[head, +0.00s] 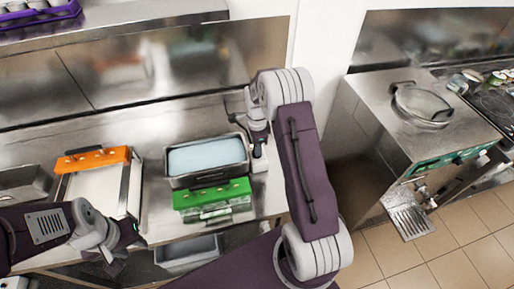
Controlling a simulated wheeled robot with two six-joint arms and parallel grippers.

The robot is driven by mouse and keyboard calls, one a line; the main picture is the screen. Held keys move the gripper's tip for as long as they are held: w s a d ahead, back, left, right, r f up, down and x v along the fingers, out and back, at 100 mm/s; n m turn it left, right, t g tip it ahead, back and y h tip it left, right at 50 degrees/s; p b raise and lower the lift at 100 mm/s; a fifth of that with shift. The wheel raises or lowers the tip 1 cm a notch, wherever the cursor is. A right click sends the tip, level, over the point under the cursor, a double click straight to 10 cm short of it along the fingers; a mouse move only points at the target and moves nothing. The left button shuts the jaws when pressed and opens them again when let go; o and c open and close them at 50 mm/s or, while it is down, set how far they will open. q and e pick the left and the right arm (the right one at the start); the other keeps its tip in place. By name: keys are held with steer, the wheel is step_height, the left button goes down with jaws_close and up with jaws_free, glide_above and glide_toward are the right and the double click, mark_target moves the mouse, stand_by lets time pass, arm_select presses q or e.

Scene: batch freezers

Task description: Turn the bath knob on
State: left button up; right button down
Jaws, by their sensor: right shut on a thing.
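The bath is a metal tub (206,182) with pale blue liquid, standing on the steel counter. A small white unit (260,165) sits at its right end. My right gripper (257,147) reaches down from above onto this unit and is shut on the bath knob there. The knob itself is hidden by the fingers, so its turn position cannot be seen. My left gripper (130,236) is low at the left, near the counter's front edge and away from the bath. Its fingers are too unclear to tell open from shut.
A green rack (212,194) stands directly in front of the bath. A metal container (188,253) is below the counter. A steel machine (425,115) stands at the right, across a floor gap.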

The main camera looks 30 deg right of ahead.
steer(key=shift+w+r, duration=0.15)
steer(key=c, duration=1.5)
jaws_free()
steer(key=shift+o, duration=0.3)
step_height(320, 180, up, 9)
steer(key=b, duration=0.1)
steer(key=shift+b, duration=0.3)
